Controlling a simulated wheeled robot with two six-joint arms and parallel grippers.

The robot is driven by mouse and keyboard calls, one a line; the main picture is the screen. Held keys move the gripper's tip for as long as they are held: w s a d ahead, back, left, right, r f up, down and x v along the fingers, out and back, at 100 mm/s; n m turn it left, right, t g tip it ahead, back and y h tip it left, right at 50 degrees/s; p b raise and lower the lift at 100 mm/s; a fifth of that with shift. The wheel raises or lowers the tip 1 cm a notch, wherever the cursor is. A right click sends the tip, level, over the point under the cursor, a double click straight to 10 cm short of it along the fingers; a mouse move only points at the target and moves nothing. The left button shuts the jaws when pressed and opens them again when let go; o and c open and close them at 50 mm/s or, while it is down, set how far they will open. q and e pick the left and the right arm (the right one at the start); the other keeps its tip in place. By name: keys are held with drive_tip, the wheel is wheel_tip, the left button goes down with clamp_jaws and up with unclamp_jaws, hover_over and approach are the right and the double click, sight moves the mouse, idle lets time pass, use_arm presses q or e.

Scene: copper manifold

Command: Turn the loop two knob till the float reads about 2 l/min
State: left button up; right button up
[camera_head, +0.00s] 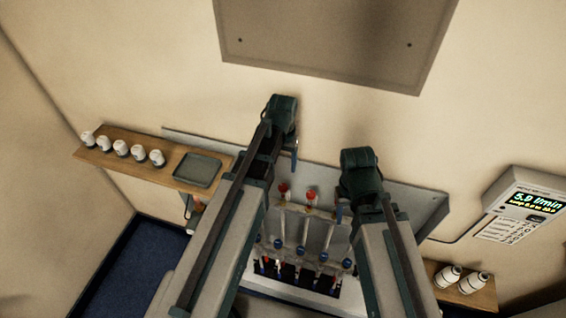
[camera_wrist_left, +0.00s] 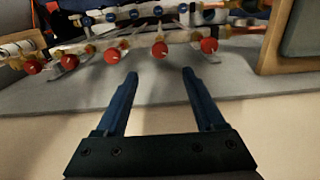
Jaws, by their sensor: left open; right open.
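The copper manifold (camera_head: 305,228) is mounted on a grey back panel between my two arms, partly hidden by them. It has red knobs (camera_head: 284,188) along its top and blue knobs lower down. Several red knobs (camera_wrist_left: 160,49) show in a row in the left wrist view; I cannot tell which is loop two. My left gripper (camera_head: 295,155) is open and empty above the manifold; in the left wrist view its fingers (camera_wrist_left: 159,73) point toward the red knobs, apart from them. My right gripper (camera_head: 340,212) is by the manifold's right side, its fingers mostly hidden.
A display box (camera_head: 526,203) on the right wall appears to read 5.9 l/min; its smaller line is blurred. A wooden shelf (camera_head: 120,137) at left holds several white caps and a grey tray (camera_head: 197,170). A shelf (camera_head: 447,297) at lower right holds white bottles.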

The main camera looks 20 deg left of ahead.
use_arm(q)
wheel_tip(320, 180, up, 2)
drive_tip(key=shift+r+p, duration=0.2)
drive_tip(key=shift+p, duration=0.45)
use_arm(e)
wheel_tip(320, 180, up, 2)
drive_tip(key=shift+r, duration=0.2)
use_arm(q)
drive_tip(key=s+d+f+m+b, duration=0.1)
drive_tip(key=s+d+f+b, duration=0.4)
drive_tip(key=f+b, duration=0.4)
drive_tip(key=s+d+f+m+y+b, duration=0.1)
drive_tip(key=s+d+f+m+b, duration=0.1)
drive_tip(key=s+d+f+b, duration=0.3)
drive_tip(key=s+f+b, duration=0.3)
drive_tip(key=f+b, duration=0.1)
drive_tip(key=shift+s+f, duration=0.2)
drive_tip(key=shift+s, duration=0.05)
use_arm(e)
wheel_tip(320, 180, down, 18)
drive_tip(key=shift+f, duration=0.25)
